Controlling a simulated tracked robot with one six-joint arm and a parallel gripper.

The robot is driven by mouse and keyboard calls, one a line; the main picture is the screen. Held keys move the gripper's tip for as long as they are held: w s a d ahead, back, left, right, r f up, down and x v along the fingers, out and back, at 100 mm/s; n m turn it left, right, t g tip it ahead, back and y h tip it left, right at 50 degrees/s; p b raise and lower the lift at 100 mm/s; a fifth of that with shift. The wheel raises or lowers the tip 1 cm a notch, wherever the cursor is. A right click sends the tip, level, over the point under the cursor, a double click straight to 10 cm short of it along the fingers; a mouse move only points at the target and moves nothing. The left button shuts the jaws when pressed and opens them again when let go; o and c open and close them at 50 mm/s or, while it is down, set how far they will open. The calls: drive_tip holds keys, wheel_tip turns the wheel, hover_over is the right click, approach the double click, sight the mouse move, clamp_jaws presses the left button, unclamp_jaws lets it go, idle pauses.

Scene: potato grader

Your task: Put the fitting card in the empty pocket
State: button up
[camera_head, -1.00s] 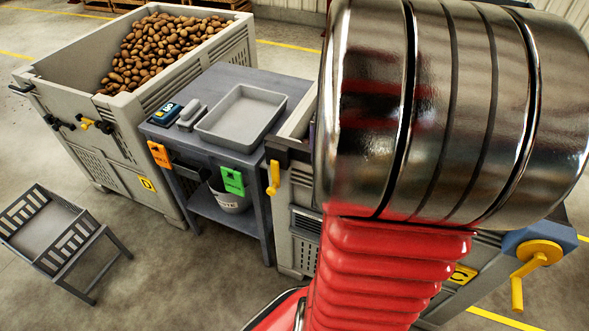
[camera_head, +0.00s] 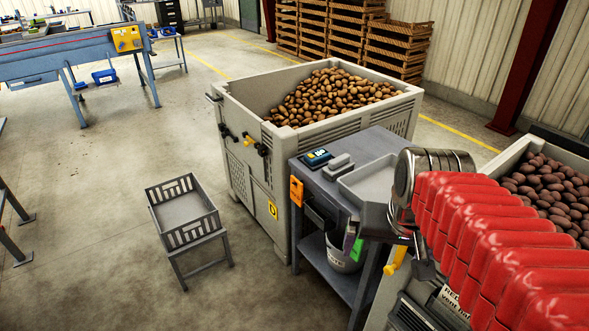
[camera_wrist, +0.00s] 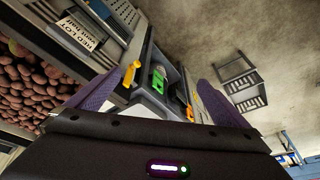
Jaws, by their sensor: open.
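I cannot make out an empty pocket.
A potato crate (camera_head: 240,120) stands left of the table, another (camera_head: 515,160) to its right. A yellow handle (camera_head: 397,258) is close to my gripper. A grey tray (camera_head: 350,190) is on the table, a bucket (camera_head: 343,258) below. Floor around the slatted stand (camera_head: 205,240) is clear.

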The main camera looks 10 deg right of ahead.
drive_tip(key=s+a+r+n+t+y, duration=0.1)
drive_tip(key=a+n, duration=0.3)
drive_tip(key=a, duration=0.5)
drive_tip(key=shift+s+a+n+t, duration=0.3)
drive_tip(key=shift+s+t, duration=0.3)
drive_tip(key=shift+s, duration=0.2)
drive_tip(key=shift+c, duration=0.3)
